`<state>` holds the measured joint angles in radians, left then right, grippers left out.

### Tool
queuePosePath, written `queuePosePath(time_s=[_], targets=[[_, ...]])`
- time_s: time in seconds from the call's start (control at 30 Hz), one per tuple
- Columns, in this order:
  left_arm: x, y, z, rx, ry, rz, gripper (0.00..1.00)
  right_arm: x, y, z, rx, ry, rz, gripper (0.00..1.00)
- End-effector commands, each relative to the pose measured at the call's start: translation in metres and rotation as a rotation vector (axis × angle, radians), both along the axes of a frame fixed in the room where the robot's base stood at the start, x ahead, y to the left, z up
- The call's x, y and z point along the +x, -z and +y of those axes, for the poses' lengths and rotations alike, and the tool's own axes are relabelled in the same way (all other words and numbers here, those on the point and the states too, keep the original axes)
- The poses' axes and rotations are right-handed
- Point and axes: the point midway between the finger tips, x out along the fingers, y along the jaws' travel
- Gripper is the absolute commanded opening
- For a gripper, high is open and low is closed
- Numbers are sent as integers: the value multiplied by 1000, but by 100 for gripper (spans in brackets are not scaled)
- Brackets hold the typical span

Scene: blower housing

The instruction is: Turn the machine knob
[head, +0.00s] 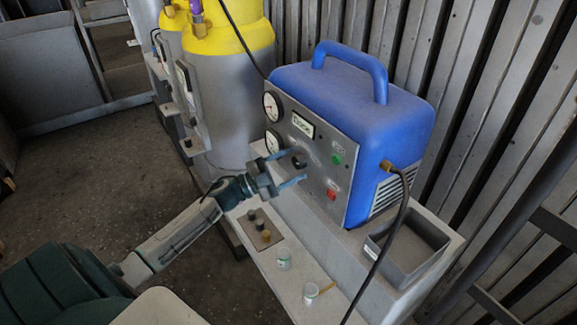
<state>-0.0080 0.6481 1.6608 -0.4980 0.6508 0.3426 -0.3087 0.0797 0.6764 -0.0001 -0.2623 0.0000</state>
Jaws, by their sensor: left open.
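The blue machine (345,106) stands on a light grey stand, with a grey front panel carrying gauges, a small display, a green button and a red button. The dark machine knob (299,160) sits on the panel's middle, left of the green button. My left gripper (290,170) is open, its two fingers pointing at the panel around the height of the knob. The fingertips appear close to the knob; I cannot tell whether they touch it. Nothing shows between the fingers. My right gripper is not in view.
Grey cylinders with yellow tops (229,90) stand left of the machine. A grey open tray (408,250) and a black cable are at right.

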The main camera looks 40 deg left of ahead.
Motion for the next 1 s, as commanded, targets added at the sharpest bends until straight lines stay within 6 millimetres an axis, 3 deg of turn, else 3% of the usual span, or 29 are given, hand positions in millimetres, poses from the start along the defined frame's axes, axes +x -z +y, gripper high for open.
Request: queuePosePath(time_s=[0.17, 0.3, 0.7, 1.0], targets=[[-7, 5, 6, 2, 1, 2, 58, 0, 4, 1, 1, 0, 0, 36], [-23, 13, 18, 4, 1, 6, 58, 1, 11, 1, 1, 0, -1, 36], [-72, 30, 57, 3, 2, 4, 58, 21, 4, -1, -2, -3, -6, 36], [-81, 33, 64, 0, 0, 0, 58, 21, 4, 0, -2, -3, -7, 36]])
